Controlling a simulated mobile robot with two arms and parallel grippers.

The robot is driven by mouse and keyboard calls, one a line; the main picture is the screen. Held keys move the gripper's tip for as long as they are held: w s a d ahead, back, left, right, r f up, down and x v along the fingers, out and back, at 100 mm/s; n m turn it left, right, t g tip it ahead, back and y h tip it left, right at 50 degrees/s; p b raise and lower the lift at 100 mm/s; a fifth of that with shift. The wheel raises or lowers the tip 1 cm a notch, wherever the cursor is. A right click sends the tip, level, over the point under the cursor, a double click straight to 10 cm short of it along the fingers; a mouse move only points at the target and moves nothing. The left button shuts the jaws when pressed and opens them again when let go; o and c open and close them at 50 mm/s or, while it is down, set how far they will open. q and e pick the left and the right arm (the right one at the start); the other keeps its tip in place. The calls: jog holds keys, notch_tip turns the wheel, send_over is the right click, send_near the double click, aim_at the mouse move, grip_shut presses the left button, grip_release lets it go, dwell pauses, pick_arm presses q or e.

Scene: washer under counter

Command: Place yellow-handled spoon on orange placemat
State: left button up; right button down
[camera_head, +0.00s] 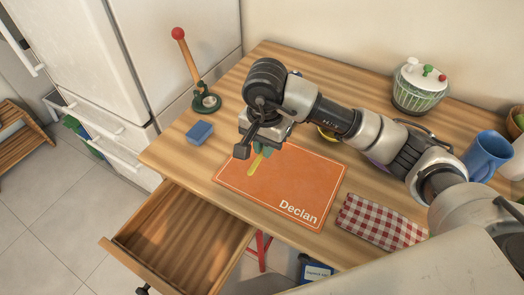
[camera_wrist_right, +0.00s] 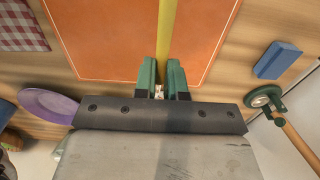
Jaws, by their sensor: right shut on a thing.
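The orange placemat (camera_head: 275,190) lies on the wooden table with the name "Declan" on it. My right gripper (camera_head: 263,150) is over the far edge of the placemat. It is shut on the yellow-handled spoon, whose yellow handle (camera_head: 255,165) sticks out over the mat. In the right wrist view the green fingers of my right gripper (camera_wrist_right: 162,80) close around the handle (camera_wrist_right: 167,30), which runs over the orange placemat (camera_wrist_right: 110,40). The spoon's other end is hidden. I cannot tell whether the spoon touches the mat. My left gripper is not in view.
A purple plate (camera_wrist_right: 48,104) is partly hidden. An open drawer (camera_head: 180,235) juts out in front.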

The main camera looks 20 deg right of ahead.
jog(key=w+a+f, duration=0.1)
jog(key=w, duration=0.1)
jog(key=w+a+f, duration=0.1)
jog(key=w+f, duration=0.1)
jog(key=w, duration=0.1)
jog(key=w+a+f, duration=0.1)
jog(key=w+f, duration=0.1)
jog(key=shift+w+a+f, duration=0.1)
jog(key=shift+w+a, duration=0.3)
notch_tip(320, 180, down, 4)
jog(key=shift+r, duration=0.1)
jog(key=shift+f, duration=0.2)
jog(key=c, duration=1.7)
grip_release()
jog(key=shift+f, duration=0.1)
jog(key=o, duration=0.5)
